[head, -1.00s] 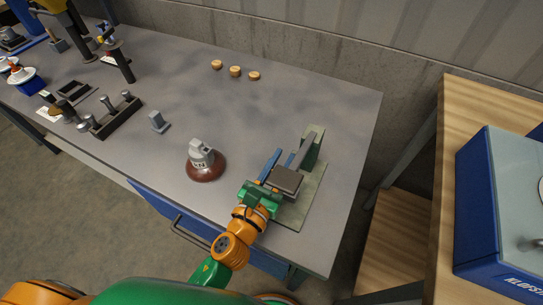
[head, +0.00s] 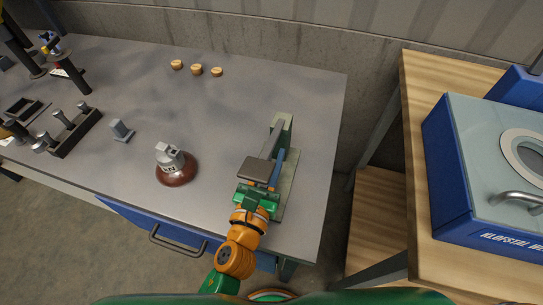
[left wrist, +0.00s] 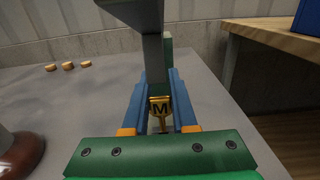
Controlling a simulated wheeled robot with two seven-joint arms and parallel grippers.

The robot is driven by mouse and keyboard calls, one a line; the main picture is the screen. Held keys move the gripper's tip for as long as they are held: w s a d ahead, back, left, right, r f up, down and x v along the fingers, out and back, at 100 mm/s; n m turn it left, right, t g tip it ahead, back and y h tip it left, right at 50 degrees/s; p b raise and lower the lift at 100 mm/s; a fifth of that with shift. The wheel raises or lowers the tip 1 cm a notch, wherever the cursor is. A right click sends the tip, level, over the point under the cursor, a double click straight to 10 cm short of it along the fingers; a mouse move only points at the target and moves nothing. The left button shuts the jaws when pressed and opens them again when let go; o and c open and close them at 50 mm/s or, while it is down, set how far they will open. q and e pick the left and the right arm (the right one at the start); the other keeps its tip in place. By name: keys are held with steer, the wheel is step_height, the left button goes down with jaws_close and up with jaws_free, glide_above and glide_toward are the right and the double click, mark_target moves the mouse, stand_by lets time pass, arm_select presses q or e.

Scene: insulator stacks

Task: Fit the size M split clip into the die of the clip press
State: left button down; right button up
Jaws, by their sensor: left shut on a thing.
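The clip press (head: 282,133) stands near the right end of the grey bench, with a green upright, a grey arm and a dark flat plate over the front. It also shows in the left wrist view (left wrist: 155,52). The brass split clip marked M (left wrist: 160,109) sits between the blue fingers of my left gripper (left wrist: 160,92). The gripper is shut on it, in front of the upright and below the overhead arm. In the head view the plate hides the clip and one finger; the other blue finger (head: 280,163) shows. The die is hidden. My right gripper is out of view.
A brown insulator with a grey cap (head: 175,166) stands left of the press. Three small tan pieces (head: 196,69) lie at the back. A dark rack with posts (head: 70,133) is at left. A wooden shelf with a blue machine (head: 460,180) stands to the right.

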arm_select(q)
steer(key=shift+f+b, duration=1.2)
steer(key=shift+f, duration=0.15)
stand_by(0.4)
steer(key=c, duration=0.6)
jaws_free()
